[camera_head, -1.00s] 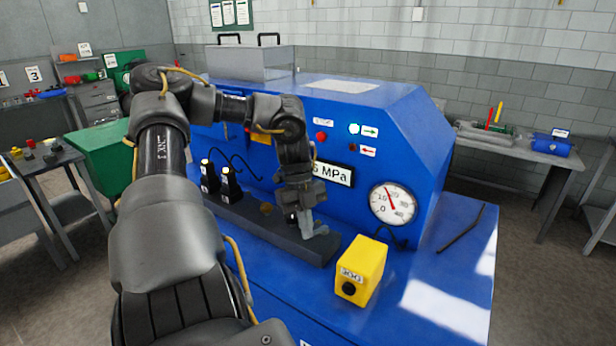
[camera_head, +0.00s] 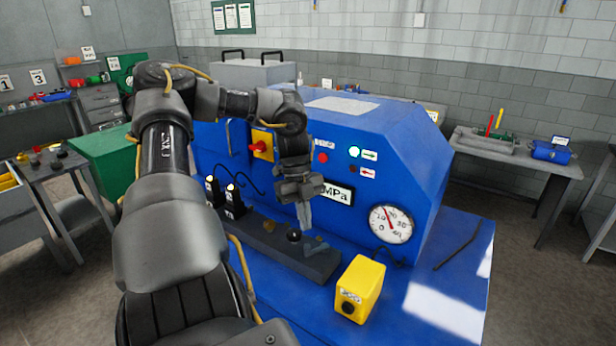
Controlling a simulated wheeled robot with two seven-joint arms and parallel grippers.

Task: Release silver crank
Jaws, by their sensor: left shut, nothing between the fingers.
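A dark grey bar (camera_head: 268,243) lies along the front of the blue machine (camera_head: 385,150). Near its right end lies a small grey-silver piece (camera_head: 318,250), which looks like the silver crank. A small black ball (camera_head: 294,236) is just left of it; I cannot tell whether it belongs to the crank. My left gripper (camera_head: 304,222) points down above the bar, shut and empty, just above the ball and apart from the silver piece. My right gripper is not in view.
A yellow box (camera_head: 360,287) stands on the blue top right of the bar. Two black posts (camera_head: 234,201) stand at the bar's left part. A gauge (camera_head: 391,224), a display and a green lamp (camera_head: 354,151) are on the machine's face. The blue top's right side is mostly free.

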